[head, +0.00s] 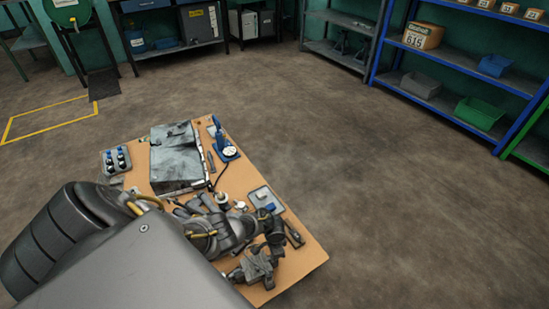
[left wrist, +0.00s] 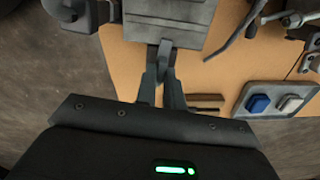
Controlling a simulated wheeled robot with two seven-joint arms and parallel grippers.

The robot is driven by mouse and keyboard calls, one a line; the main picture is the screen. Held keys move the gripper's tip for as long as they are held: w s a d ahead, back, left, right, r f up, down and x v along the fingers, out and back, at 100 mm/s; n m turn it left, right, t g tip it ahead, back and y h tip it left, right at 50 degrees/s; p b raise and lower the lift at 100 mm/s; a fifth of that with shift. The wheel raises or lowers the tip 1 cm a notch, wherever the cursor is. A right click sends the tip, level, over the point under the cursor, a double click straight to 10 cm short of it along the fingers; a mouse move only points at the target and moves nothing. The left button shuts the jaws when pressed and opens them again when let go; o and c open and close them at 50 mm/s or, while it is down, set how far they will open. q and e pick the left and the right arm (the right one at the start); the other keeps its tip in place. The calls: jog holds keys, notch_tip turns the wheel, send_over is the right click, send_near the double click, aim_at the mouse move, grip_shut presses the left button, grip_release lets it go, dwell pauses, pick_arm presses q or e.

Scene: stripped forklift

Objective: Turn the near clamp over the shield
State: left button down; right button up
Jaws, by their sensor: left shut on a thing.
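My left gripper (left wrist: 163,80) is shut on a narrow grey piece (left wrist: 165,52) that sticks out from a ribbed grey block (left wrist: 165,20). The narrow piece looks like the clamp's lever, but the fingers hide part of it. In the head view my left gripper (head: 266,255) reaches down over the near end of the table, at the grey block (head: 250,270). My arm partly covers this area, so I cannot make out the shield or how the clamp sits against it. My right gripper is not in view.
A small tray (left wrist: 248,93) with blue and white pieces and dark bars (left wrist: 205,103) lie close to my gripper. Open floor is to the right.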

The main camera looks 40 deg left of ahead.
pick_arm(q)
jog(key=shift+n, duration=0.5)
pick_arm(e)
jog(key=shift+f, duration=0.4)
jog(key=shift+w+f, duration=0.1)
pick_arm(q)
jog(key=c, duration=1.5)
grip_release()
